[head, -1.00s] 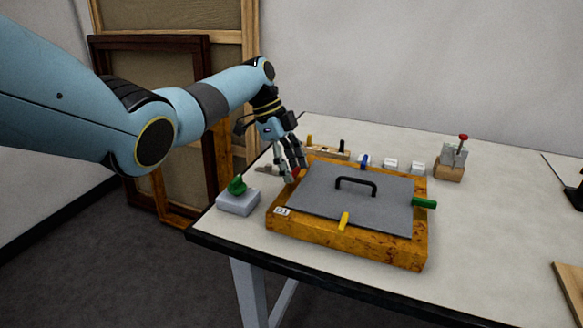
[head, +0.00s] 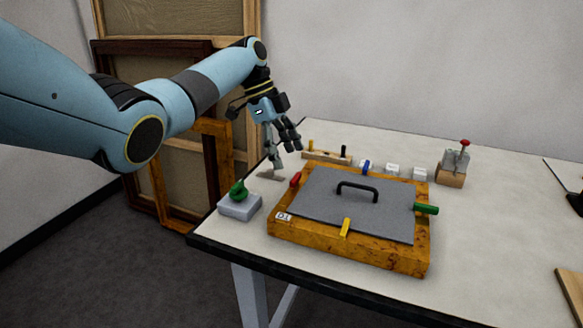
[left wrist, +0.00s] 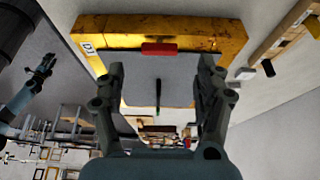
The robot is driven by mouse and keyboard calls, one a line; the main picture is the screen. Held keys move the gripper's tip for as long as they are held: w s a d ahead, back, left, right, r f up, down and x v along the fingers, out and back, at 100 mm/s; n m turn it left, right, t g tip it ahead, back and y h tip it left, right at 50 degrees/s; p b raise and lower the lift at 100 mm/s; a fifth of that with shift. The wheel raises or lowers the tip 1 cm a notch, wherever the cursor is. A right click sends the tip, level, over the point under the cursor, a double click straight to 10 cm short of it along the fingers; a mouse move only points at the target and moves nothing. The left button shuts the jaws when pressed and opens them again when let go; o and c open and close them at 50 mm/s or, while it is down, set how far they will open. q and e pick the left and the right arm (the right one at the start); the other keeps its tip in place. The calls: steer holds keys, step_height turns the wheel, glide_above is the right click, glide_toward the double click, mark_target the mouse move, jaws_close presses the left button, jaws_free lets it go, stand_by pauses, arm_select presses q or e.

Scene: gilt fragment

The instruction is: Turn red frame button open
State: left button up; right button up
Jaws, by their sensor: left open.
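The gilt frame (head: 350,249) lies flat on the table with a grey panel (head: 320,203) and black handle (head: 357,187) inside it. The red button (head: 295,179) sits at the frame's left side; its long side runs along that edge. It also shows in the left wrist view (left wrist: 159,49), lengthwise along the frame bar beside the panel. My left gripper (head: 287,157) is open and empty, above and behind the red button, apart from it. In the left wrist view the open fingers (left wrist: 160,68) stand on both sides below the button. My right gripper is not in view.
Yellow (head: 345,228), green (head: 425,208) and blue (head: 365,167) buttons sit on the other sides. A grey block with a green piece (head: 239,205) stands left of the frame. Small white blocks, a wooden rack (head: 327,157) and a red-knobbed clamp (head: 453,165) stand behind.

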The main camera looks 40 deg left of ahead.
arm_select(q)
steer(key=v, duration=0.6)
steer(key=shift+a+r, duration=0.2)
steer(key=shift+r, duration=0.1)
steer(key=shift+s+f, duration=0.1)
